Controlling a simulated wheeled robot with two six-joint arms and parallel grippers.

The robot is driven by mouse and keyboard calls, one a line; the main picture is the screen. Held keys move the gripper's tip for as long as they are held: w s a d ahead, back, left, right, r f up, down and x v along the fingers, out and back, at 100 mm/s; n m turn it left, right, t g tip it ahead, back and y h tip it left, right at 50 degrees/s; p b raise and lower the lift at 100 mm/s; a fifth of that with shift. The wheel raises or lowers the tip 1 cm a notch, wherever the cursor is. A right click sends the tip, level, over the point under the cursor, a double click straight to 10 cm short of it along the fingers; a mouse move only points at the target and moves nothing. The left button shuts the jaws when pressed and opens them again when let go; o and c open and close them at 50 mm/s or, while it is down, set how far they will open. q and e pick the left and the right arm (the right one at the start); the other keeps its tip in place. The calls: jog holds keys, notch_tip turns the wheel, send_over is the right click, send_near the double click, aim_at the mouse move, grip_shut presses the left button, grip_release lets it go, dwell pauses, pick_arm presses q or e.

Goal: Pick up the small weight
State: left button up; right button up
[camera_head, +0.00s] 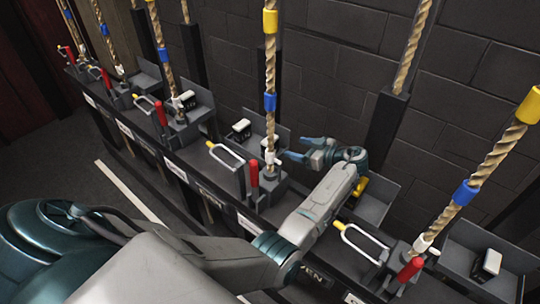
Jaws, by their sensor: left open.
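Several small black-and-white blocks that look like weights sit in dark trays along the rail. One block (242,129) is in the middle tray, left of the middle rope. Another block (188,100) is in the tray farther left, and one more block (492,262) is in the tray at the far right. I cannot tell which is the small weight. My left gripper (296,149) is open and appears empty, pointing left near the middle rope, to the right of the middle block. My right gripper is not in view.
Twisted ropes with yellow and blue bands, such as the middle rope (270,100), rise from the dark rail. Red levers (253,178) and white loop handles (225,153) stick out in front. A yellow object (360,187) is partly hidden behind my arm. A dark block wall (335,75) stands behind.

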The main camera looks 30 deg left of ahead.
pick_arm(q)
jog(key=shift+p+x, duration=1.6)
jog(key=shift+x, duration=3.8)
jog(key=shift+d+f, duration=0.1)
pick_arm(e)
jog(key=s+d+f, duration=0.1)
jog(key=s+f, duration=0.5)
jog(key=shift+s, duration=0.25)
pick_arm(q)
jog(key=shift+c, duration=0.3)
jog(key=c, duration=1.1)
jog(key=shift+w, duration=0.1)
jog(key=shift+c, duration=1.3)
jog(key=shift+r, duration=0.25)
